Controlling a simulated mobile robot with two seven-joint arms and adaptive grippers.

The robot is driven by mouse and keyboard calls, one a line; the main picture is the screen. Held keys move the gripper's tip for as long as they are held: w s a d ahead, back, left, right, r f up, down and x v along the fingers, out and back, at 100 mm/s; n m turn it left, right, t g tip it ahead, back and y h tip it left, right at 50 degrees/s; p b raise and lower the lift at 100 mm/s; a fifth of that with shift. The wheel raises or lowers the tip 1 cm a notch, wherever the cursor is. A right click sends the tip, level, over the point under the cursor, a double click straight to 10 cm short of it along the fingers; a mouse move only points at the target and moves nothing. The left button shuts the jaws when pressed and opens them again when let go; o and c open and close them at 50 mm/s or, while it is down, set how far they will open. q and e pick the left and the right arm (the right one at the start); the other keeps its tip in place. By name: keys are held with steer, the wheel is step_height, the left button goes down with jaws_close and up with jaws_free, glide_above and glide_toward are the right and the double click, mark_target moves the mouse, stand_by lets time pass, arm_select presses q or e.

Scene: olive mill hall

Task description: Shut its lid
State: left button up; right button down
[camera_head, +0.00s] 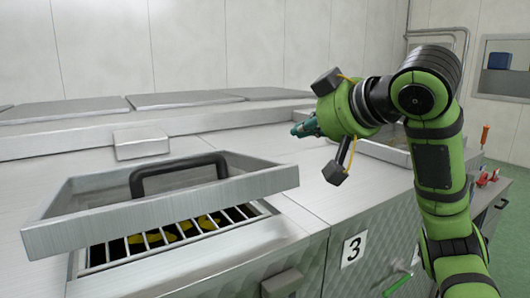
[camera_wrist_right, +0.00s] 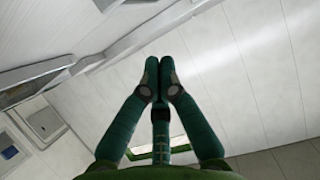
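The metal lid (camera_head: 100,225), a shallow steel pan shape with a black bar handle (camera_head: 180,170), stands tilted open over a hatch in the steel machine top. Its near edge is raised, and a barred grate (camera_head: 165,238) shows below it with yellow-green matter underneath. My right gripper (camera_head: 298,130) is behind and to the right of the lid, above the machine top and apart from the handle. In the right wrist view its teal fingertips (camera_wrist_right: 158,78) are together with nothing between them. My left gripper is not in view.
A small raised steel block (camera_head: 141,143) sits behind the lid. Flat covers (camera_head: 185,99) line the back. The machine front carries a "3" plate (camera_head: 353,250), a latch block (camera_head: 282,283) and a green handle (camera_head: 397,285). The top right of the lid is bare.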

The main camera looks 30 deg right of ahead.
steer(key=p+x, duration=0.1)
steer(key=x, duration=0.2)
steer(key=f+p+x, duration=0.1)
steer(key=x, duration=0.2)
steer(key=p+x, duration=0.2)
steer(key=x, duration=0.1)
steer(key=shift+s+f, duration=0.35)
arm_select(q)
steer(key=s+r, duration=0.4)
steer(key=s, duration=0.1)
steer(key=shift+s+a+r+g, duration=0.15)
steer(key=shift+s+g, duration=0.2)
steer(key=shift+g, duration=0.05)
arm_select(e)
steer(key=shift+s+d+f, duration=0.1)
steer(key=shift+s+f, duration=0.05)
steer(key=shift+f, duration=0.3)
steer(key=shift+s+f, duration=0.15)
steer(key=shift+f, duration=0.25)
